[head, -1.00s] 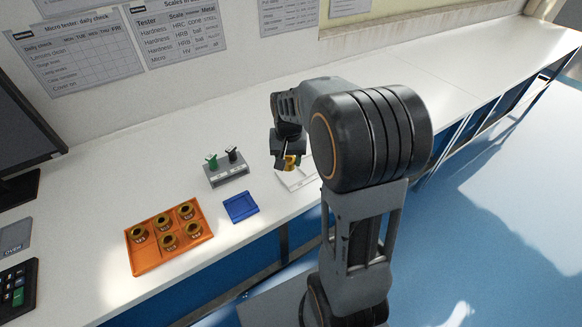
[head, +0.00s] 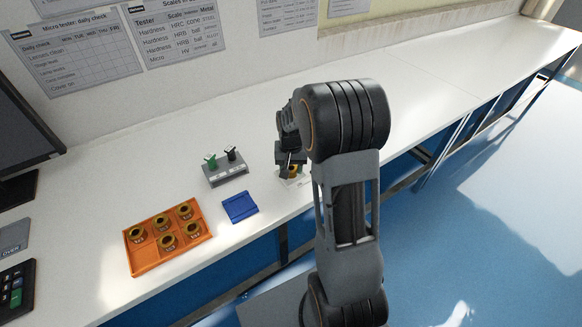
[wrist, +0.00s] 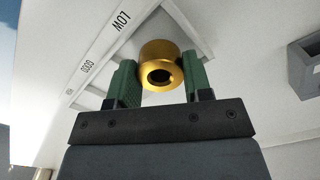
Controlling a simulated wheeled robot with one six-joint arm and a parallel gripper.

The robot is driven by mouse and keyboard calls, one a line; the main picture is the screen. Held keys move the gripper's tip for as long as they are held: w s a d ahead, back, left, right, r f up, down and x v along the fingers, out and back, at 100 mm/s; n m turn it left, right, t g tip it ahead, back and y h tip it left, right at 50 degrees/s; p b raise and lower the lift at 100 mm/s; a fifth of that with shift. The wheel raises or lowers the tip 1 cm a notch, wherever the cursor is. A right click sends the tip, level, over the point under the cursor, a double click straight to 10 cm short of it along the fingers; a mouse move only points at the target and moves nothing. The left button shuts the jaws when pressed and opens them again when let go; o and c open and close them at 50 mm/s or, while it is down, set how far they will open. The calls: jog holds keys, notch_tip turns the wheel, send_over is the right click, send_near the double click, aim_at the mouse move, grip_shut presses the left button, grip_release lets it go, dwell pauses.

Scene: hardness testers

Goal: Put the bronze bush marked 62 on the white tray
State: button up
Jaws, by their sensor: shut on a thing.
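My gripper (head: 290,164) is shut on a bronze bush (wrist: 161,66), a short gold ring with a dark bore. In the wrist view the bush sits between the green fingers (wrist: 160,80); no number is readable on it. The white tray (head: 303,182) lies on the bench under my gripper and is partly hidden by my arm. In the wrist view the tray (wrist: 92,72), marked LOW and GOOD, is behind the bush. I cannot tell whether the bush touches the tray.
An orange tray (head: 146,260) with several bronze bushes stands at the left. A blue tray (head: 240,207) and a grey stand (head: 227,175) with a green and a black piece are left of my gripper. The bench at the back right is clear.

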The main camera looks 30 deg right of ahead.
jog(key=o, duration=0.7)
jog(key=shift+f, duration=0.2)
jog(key=shift+c, duration=0.2)
jog(key=o, duration=0.5)
jog(key=shift+c, duration=0.2)
jog(key=shift+r, duration=0.1)
notch_tip(320, 180, up, 12)
jog(key=s+a+n+t, duration=0.1)
jog(key=s+a+n, duration=0.1)
jog(key=s+a, duration=0.3)
jog(key=s+a+r+n+t, duration=0.1)
jog(key=s+a+n+t, duration=0.1)
jog(key=s, duration=0.9)
jog(key=a+n+p, duration=0.1)
jog(key=a, duration=0.1)
jog(key=shift+a+r, duration=0.2)
jog(key=shift+a, duration=0.15)
